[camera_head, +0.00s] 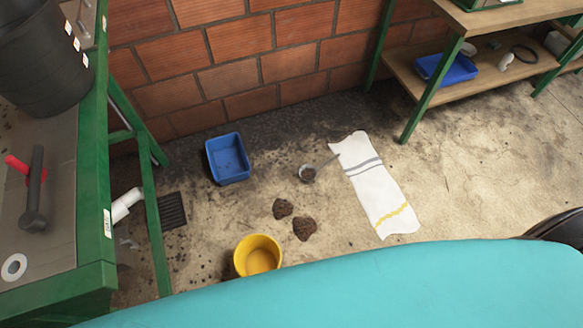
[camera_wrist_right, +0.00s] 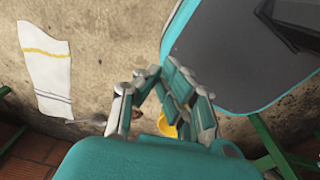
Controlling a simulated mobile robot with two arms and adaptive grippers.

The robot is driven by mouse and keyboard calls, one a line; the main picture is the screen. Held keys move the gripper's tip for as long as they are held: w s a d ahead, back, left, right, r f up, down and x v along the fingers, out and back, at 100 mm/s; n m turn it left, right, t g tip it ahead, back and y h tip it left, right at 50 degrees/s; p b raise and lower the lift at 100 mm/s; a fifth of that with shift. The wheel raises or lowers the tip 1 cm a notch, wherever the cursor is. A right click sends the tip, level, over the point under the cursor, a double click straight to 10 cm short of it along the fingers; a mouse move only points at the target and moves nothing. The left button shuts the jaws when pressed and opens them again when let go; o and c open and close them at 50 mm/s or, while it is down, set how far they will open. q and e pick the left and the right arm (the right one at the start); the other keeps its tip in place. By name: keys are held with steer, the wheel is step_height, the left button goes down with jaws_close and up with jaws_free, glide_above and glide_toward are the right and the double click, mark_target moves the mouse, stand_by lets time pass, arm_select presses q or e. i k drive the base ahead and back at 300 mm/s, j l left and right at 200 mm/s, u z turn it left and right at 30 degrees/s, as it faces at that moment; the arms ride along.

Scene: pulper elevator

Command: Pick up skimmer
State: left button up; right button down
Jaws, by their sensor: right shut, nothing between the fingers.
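The skimmer (camera_head: 308,173) lies on the concrete floor in the head view. It has a small round bowl with dark matter in it, and a thin grey handle that points up and right to the edge of a white towel (camera_head: 375,185). In the right wrist view, a small part of the skimmer (camera_wrist_right: 97,119) shows near the towel (camera_wrist_right: 48,72), partly hidden by my gripper. My right gripper (camera_wrist_right: 157,74) is shut and empty, apart from the skimmer. It is out of the head view. My left gripper is in neither view.
A blue tub (camera_head: 228,158), a yellow bucket (camera_head: 258,256) and two dark clumps (camera_head: 303,229) are on the floor near the skimmer. A green-framed table (camera_head: 60,240) stands left, a wooden shelf (camera_head: 410,75) upper right. A brick wall (camera_head: 235,75) is behind.

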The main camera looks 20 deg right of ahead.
mark_target(308, 172)
steer(key=i+l+u, duration=0.2)
steer(key=l, duration=0.25)
steer(key=i+l+u, duration=0.2)
steer(key=l, duration=0.25)
steer(key=l+u, duration=0.2)
steer(key=l, duration=0.25)
steer(key=i+l+u, duration=0.15)
steer(key=l, duration=0.35)
steer(key=k, duration=0.05)
